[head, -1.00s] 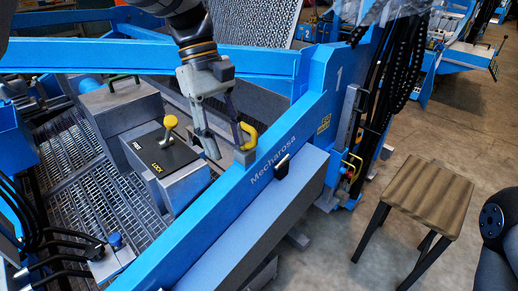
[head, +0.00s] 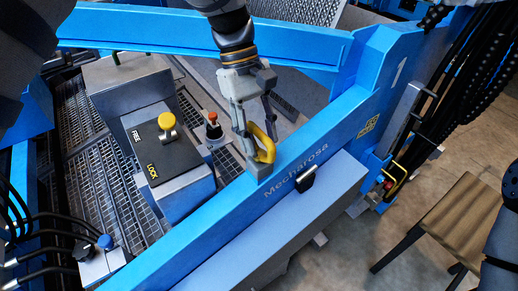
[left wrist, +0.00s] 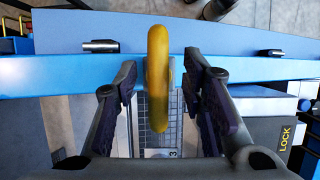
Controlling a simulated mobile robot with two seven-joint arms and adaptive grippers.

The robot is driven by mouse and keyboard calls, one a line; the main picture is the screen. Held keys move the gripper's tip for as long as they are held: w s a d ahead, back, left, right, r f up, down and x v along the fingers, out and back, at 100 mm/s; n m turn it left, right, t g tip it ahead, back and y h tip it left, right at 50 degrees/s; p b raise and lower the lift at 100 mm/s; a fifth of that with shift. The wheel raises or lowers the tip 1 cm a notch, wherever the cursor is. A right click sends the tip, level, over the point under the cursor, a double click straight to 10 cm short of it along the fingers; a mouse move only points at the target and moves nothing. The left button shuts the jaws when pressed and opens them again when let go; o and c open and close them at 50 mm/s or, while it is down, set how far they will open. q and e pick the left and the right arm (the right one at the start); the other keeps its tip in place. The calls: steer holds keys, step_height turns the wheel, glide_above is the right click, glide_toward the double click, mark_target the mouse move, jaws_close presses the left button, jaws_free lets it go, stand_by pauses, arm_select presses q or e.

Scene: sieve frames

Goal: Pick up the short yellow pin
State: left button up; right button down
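The short yellow pin shows as a yellow looped handle (head: 264,146) standing on a grey block at the blue beam (head: 330,142). My left gripper (head: 258,138) is directly above and around it, pointing down. In the left wrist view the yellow loop (left wrist: 158,75) stands upright between the two dark fingers (left wrist: 160,92). The fingers are apart, with a visible gap on each side of the loop. The pin's lower part is hidden in the block. My right gripper does not show.
A box with a FREE/LOCK plate (head: 160,155) and a yellow knob (head: 166,121) stands left of the gripper. A red-tipped post (head: 213,128) rises between them. A wooden stool (head: 462,215) is at the right, with open floor around it.

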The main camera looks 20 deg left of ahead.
arm_select(q)
steer(key=shift+d+f, duration=0.1)
steer(key=shift+f, duration=0.1)
jaws_close()
